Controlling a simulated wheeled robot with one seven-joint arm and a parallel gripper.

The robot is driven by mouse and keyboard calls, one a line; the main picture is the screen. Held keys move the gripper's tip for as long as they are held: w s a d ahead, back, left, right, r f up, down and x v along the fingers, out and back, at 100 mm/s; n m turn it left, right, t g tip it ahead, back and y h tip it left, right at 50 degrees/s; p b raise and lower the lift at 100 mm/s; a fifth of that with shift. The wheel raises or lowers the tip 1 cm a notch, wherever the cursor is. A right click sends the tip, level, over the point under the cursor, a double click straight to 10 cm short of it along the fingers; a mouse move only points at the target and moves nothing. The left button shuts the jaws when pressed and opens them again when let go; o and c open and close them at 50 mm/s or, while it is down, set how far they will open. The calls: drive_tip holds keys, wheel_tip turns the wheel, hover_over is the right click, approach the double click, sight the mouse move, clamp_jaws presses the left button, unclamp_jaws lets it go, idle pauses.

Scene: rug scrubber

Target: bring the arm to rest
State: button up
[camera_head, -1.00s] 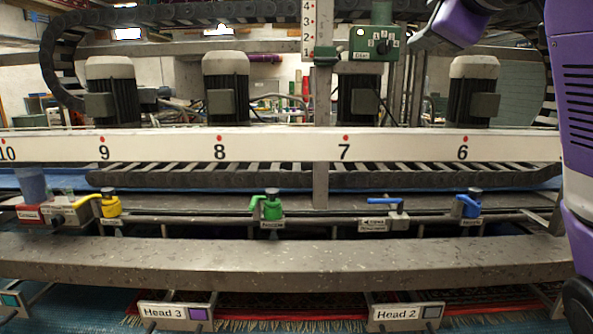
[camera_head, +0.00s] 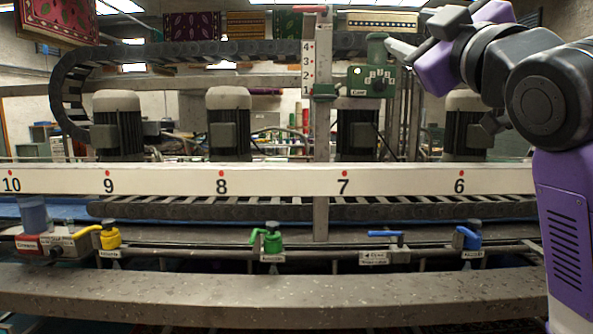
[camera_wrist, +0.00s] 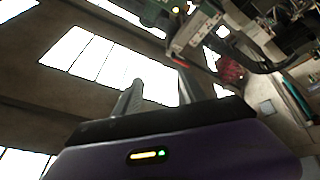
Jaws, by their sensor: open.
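My arm, purple and dark grey, rises along the right edge of the head view and bends left at the top. My gripper (camera_head: 392,47) reaches left at its end, beside the top of the green control box (camera_head: 370,80). Whether it touches the box cannot be told. In the wrist view my gripper (camera_wrist: 158,90) shows two grey fingers set apart with nothing between them. Ceiling and bright windows lie behind the fingers there.
A white numbered beam (camera_head: 280,181) crosses the machine, with motors (camera_head: 230,125) behind it. Below are a yellow valve (camera_head: 110,236), a green valve (camera_head: 272,240) and blue ones. A grey front rail (camera_head: 270,288) runs across. Patterned rugs (camera_head: 290,22) hang at the back.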

drive_tip(key=s+d+f+m+h, duration=0.1)
drive_tip(key=s+f+m, duration=0.2)
drive_tip(key=f, duration=0.9)
drive_tip(key=s+d+f+m+t+h, duration=0.1)
drive_tip(key=s+d+f+m+h, duration=0.2)
drive_tip(key=f, duration=0.9)
drive_tip(key=s+f+m, duration=0.4)
drive_tip(key=f, duration=0.8)
drive_tip(key=s+f+g, duration=0.3)
drive_tip(key=s+f, duration=0.6)
drive_tip(key=s, duration=0.3)
drive_tip(key=s+f+g, duration=0.2)
drive_tip(key=s+f, duration=0.7)
drive_tip(key=s, duration=0.3)
drive_tip(key=s+a+f+g, duration=0.1)
drive_tip(key=s+f+g, duration=0.2)
drive_tip(key=s+f, duration=0.6)
drive_tip(key=s, duration=0.2)
drive_tip(key=shift+s+m+g, duration=0.3)
drive_tip(key=shift+s, duration=0.1)
drive_tip(key=shift+a+f, duration=0.1)
